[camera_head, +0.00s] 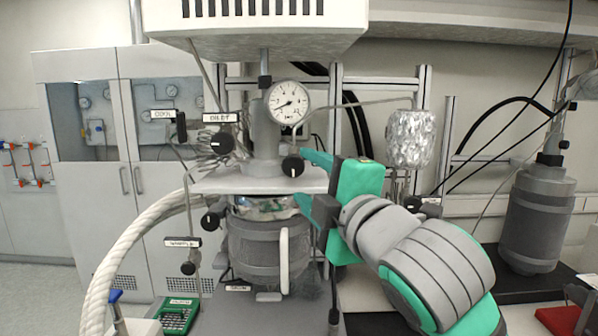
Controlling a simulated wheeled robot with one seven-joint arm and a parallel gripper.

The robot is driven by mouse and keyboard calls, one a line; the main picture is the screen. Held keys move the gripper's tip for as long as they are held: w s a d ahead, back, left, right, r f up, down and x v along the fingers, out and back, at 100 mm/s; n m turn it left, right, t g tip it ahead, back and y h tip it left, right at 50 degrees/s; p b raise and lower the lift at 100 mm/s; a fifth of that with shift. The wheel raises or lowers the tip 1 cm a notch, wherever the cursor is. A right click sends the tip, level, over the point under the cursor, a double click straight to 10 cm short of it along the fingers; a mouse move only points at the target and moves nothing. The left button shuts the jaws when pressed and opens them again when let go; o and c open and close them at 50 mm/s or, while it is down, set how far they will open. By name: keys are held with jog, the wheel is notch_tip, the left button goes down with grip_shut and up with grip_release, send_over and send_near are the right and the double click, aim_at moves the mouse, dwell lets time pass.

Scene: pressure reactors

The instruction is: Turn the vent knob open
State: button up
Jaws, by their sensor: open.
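Several black knobs with white pointer marks sit around the reactor head. One black knob (293,166) is just below the pressure gauge, beside my gripper's upper finger; no label shows by it, so I cannot tell whether it is the vent knob. Other knobs are at the upper left (222,143), left (210,221) and lower left (188,268). My gripper (304,180) comes in from the right with its green fingers spread apart, one above and one below the plate's right edge. It holds nothing that I can see. Contact with the knob cannot be told.
The reactor vessel (268,248) stands under a grey plate (240,183), with a dial gauge (288,103) above. A thick white hose (125,245) curves at left. A foil-wrapped vessel (410,138) is behind my arm. A second grey reactor (537,220) stands at right.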

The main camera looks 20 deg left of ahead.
jog(key=w+d+f+m+t+h, duration=0.1)
jog(key=w+d+f+m+t, duration=0.2)
jog(key=f+m, duration=0.45)
jog(key=d+f+m+t+h, duration=0.15)
jog(key=d+f+m, duration=0.35)
jog(key=f, duration=0.6)
jog(key=s+d+f+m+h, duration=0.1)
jog(key=s+f+m+h, duration=0.15)
jog(key=f, duration=0.45)
jog(key=s+d+f+m+t+h, duration=0.15)
jog(key=f+m, duration=0.25)
jog(key=f, duration=0.4)
jog(key=s+f+m+h, duration=0.1)
jog(key=f+m+h, duration=0.2)
jog(key=f, duration=0.4)
jog(key=s+f+m+g+h, duration=0.3)
jog(key=s+f, duration=1.2)
jog(key=s+d+f+g, duration=0.1)
jog(key=s+f, duration=0.1)
jog(key=s, duration=0.8)
jog(key=s+f+n+g, duration=0.1)
jog(key=s+f, duration=0.2)
jog(key=s, duration=0.7)
jog(key=shift+s+d+f+y, duration=0.15)
jog(key=shift+s+d+y, duration=0.2)
